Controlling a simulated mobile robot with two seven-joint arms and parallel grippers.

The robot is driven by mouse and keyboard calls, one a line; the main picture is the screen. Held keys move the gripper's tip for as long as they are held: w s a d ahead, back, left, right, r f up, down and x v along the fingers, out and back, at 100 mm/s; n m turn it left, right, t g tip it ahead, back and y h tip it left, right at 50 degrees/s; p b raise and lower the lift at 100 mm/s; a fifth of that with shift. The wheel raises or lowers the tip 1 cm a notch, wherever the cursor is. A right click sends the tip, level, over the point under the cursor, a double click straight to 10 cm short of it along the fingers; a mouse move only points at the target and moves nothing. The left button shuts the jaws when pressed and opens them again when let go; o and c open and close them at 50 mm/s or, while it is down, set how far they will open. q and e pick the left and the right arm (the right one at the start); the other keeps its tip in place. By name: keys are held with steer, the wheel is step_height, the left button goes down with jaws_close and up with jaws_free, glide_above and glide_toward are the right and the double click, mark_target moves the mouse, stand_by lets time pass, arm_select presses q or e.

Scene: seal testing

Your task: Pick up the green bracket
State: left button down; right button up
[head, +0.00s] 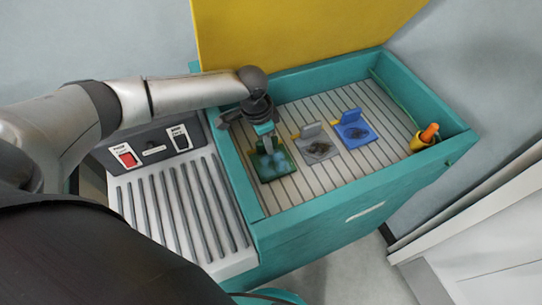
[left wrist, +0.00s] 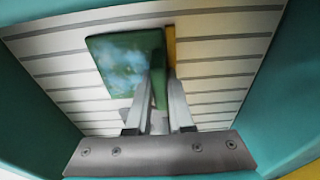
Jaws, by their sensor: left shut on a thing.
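The green bracket (head: 274,168) is in the slatted tray, the leftmost of three brackets in the head view. It has a flat plate with pale blue-white blotches and an upright flange. My left gripper (head: 267,137) is directly above it, pointing down. In the left wrist view the green bracket (left wrist: 122,58) lies ahead of the fingers, and my left gripper (left wrist: 164,80) is shut on its upright flange. A yellow strip shows beside the flange. I cannot tell whether the plate is clear of the slats. My right gripper is in neither view.
A grey bracket (head: 320,150) and a blue bracket (head: 355,131) stand to the right in the same teal-walled tray (head: 335,188). A yellow cup with an orange-handled item (head: 426,134) is in the right corner. A switch panel (head: 153,148) and ribbed surface are at left.

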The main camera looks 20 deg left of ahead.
mark_target(285, 171)
arm_select(q)
steer(key=shift+w+r, duration=0.1)
stand_by(0.8)
steer(key=shift+r, duration=0.45)
steer(key=shift+s+d+r+p, duration=0.15)
steer(key=shift+s+d+p, duration=0.05)
steer(key=shift+d+p, duration=0.1)
steer(key=s+d, duration=0.1)
steer(key=d, duration=0.1)
steer(key=s+d, duration=0.1)
steer(key=d, duration=0.1)
steer(key=s+d+p, duration=0.1)
steer(key=s, duration=0.1)
steer(key=shift+d, duration=0.4)
step_height(285, 171, up, 14)
steer(key=p, duration=0.3)
steer(key=shift+s+d, duration=0.1)
